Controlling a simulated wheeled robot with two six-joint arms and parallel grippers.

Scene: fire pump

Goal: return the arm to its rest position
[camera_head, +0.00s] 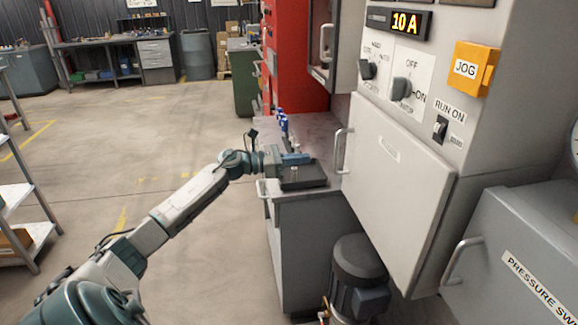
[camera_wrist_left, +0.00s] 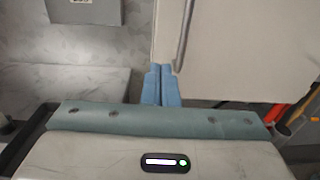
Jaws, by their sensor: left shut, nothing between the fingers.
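My left arm (camera_head: 190,200) reaches from the lower left of the head view out to the grey cabinet top. My left gripper (camera_head: 304,158) is above a dark tray on that cabinet, pointing right toward the big control panel. In the left wrist view its two blue fingers (camera_wrist_left: 160,84) lie together, shut and empty. They appear close to the handle (camera_wrist_left: 184,38) of the pale panel door; I cannot tell whether they touch it. My right gripper is in neither view.
The dark tray (camera_head: 303,183) sits on the grey cabinet (camera_head: 305,230). The control panel door (camera_head: 395,190) with its handle (camera_head: 341,150) stands right of it. A dark motor (camera_head: 358,265) stands below. A shelf (camera_head: 20,215) is at far left. The floor between is clear.

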